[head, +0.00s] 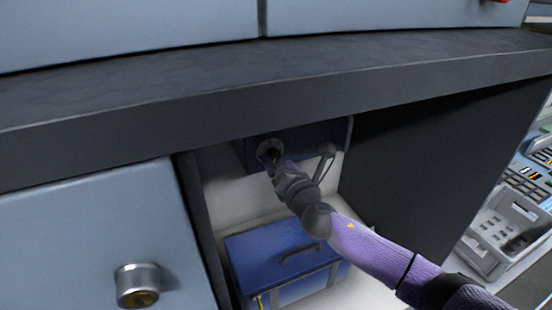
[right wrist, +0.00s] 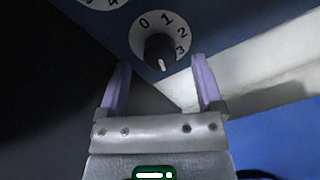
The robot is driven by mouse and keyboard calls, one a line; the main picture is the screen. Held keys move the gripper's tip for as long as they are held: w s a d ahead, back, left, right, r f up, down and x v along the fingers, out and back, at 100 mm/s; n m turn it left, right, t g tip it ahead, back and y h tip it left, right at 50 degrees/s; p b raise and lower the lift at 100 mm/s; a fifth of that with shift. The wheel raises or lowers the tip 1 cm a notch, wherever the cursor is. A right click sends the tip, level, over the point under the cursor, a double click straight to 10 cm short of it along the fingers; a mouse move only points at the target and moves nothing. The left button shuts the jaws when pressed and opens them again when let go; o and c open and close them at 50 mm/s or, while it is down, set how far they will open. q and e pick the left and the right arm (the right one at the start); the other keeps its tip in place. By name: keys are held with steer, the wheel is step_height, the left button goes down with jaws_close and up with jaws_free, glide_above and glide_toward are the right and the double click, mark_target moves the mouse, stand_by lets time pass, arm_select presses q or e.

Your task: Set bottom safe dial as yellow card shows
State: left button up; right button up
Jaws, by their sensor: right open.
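The dark blue safe (head: 318,137) sits in the recess under the counter, mostly in shadow. In the right wrist view its lower dial (right wrist: 143,27) is a pale disc with 0, 1, 2 and 3 readable. A dark knob (right wrist: 158,46) is at its centre, with a white mark toward the bottom of the picture. Part of another dial (right wrist: 103,3) shows at the top left edge. My right gripper (right wrist: 161,66) is open, its purple fingers spread just short of the knob. In the head view my right gripper (head: 272,163) covers part of the dial. I see no yellow card.
A blue case (head: 268,246) with a handle stands on the pale floor below the safe. The dark counter edge (head: 300,105) overhangs the recess. A pale cabinet front with a silver knob (head: 137,285) is on the left. A grey crate (head: 500,235) is at the right.

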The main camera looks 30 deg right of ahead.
steer(key=shift+w, duration=1.25)
jaws_close()
